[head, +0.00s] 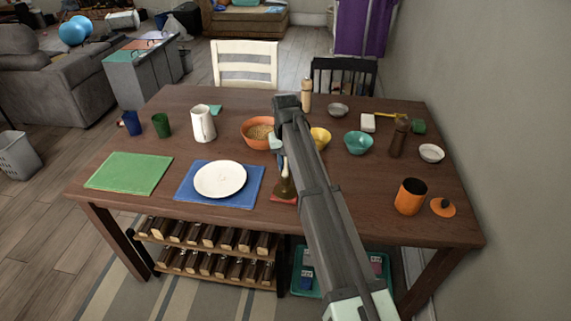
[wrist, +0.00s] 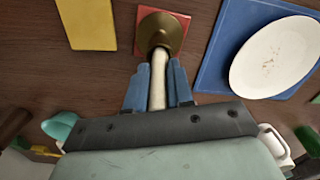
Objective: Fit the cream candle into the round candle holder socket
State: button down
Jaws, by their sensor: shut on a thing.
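The cream candle (wrist: 158,80) is between the blue fingers of my gripper (wrist: 158,88), which is shut on it. The brass-brown candle holder (wrist: 165,32) stands on a red square mat (wrist: 149,18). In the wrist view the candle's far end meets or overlaps the holder's round top; I cannot tell whether it is inside the socket or just above it. In the head view the holder (head: 284,188) stands near the table's front edge, with my gripper (head: 281,160) directly above it. My arm partly covers this area, and the candle is hard to make out there.
A white plate (wrist: 275,54) on a blue placemat (wrist: 213,70) lies beside the holder. A yellow mat (wrist: 87,22) lies on its other side. An orange bowl (head: 256,132), yellow bowl (head: 320,139) and teal bowl (head: 358,143) stand farther back. An orange canister (head: 410,197) is at right.

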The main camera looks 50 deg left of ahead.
jog(key=shift+f, duration=0.4)
jog(key=c, duration=1)
grip_release()
jog(key=shift+f, duration=0.1)
notch_tip(320, 180, up, 12)
jog(key=shift+r, duration=0.15)
